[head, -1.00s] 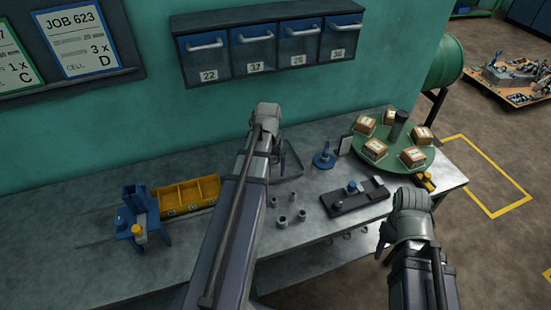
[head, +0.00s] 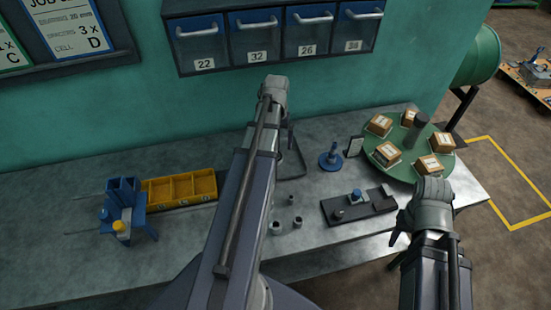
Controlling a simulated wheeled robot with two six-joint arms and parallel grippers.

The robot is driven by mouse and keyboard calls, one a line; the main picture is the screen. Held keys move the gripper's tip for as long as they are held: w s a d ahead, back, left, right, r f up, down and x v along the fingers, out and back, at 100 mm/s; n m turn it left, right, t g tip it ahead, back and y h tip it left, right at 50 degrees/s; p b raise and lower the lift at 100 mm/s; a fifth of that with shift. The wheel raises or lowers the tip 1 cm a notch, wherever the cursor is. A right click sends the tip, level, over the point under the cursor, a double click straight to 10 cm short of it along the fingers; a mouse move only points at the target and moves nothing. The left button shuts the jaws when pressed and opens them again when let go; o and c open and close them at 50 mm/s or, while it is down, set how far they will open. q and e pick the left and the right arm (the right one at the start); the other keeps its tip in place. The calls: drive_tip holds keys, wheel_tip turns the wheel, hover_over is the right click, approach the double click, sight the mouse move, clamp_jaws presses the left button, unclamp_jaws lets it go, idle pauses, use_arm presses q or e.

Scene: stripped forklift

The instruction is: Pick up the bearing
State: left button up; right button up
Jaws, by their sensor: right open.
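I cannot tell a bearing for certain. Several small grey ring-like or cylindrical parts (head: 277,228) stand on the bench, partly hidden by my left arm. A dark fixture block (head: 350,210) beside them carries a few small parts, one with a blue top. My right gripper (head: 393,250) is open, at the bench's front edge, right of and below the fixture block. Its fingers are small and dark, with nothing seen between them. My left gripper (head: 291,135) is over the back of the bench, mostly hidden behind its own wrist; its jaws cannot be read.
A green turntable (head: 447,157) with several small boxes stands at the back right. A blue round-based stand (head: 330,160) is left of it. A yellow divided bin (head: 180,188) and a blue fixture (head: 123,210) are at left. Numbered drawers (head: 255,47) hang above the bench.

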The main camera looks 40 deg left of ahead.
use_arm(q)
drive_tip(key=shift+w+f+b, duration=0.1)
drive_tip(key=shift+f+b, duration=0.4)
drive_tip(key=shift+f, duration=0.4)
drive_tip(key=shift+r, duration=0.1)
drive_tip(key=f+b, duration=0.5)
drive_tip(key=shift+s+a+f, duration=0.15)
drive_tip(key=shift+s, duration=0.2)
use_arm(e)
wheel_tip(320, 180, down, 7)
use_arm(q)
drive_tip(key=shift+c, duration=0.2)
use_arm(e)
drive_tip(key=shift+r, duration=0.1)
use_arm(q)
drive_tip(key=c, duration=0.8)
drive_tip(key=shift+c, duration=0.2)
use_arm(e)
drive_tip(key=shift+r, duration=0.1)
